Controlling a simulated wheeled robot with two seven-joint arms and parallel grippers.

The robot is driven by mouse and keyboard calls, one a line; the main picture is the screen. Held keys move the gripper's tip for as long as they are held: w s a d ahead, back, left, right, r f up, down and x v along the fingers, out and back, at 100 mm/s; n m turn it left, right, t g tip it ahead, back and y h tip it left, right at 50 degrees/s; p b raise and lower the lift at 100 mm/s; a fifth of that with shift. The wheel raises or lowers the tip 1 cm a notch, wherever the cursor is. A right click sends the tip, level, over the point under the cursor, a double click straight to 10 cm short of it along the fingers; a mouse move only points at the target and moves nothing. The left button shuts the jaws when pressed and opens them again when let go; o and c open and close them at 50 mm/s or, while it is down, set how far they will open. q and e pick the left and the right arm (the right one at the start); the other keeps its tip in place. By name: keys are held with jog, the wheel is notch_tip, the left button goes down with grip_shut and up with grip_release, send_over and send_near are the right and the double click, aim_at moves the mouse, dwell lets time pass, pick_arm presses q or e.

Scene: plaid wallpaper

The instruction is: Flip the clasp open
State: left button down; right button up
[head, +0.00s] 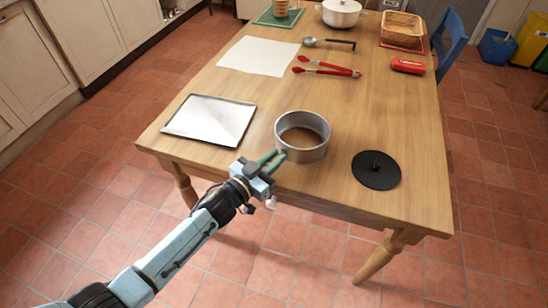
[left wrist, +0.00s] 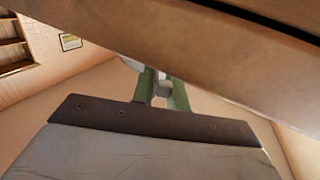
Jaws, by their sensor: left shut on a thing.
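A round grey metal cake tin (head: 315,152), open at the top, stands near the front edge of the wooden table. My left gripper (head: 274,158), with green fingers, is at the tin's front-left wall and is shut on the small clasp there. The fingers mostly hide the clasp in the head view. In the left wrist view the green fingers (left wrist: 162,88) stand close together with a small pale piece, the clasp (left wrist: 163,88), between them. I cannot tell the clasp's angle. My right gripper is not in view.
A baking tray (head: 211,120) lies left of the tin and a black round lid (head: 376,170) lies right. The table (head: 325,210) is clear in front.

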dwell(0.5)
pick_arm(q)
jog(key=c, duration=1.4)
grip_release()
jog(key=shift+c, duration=0.2)
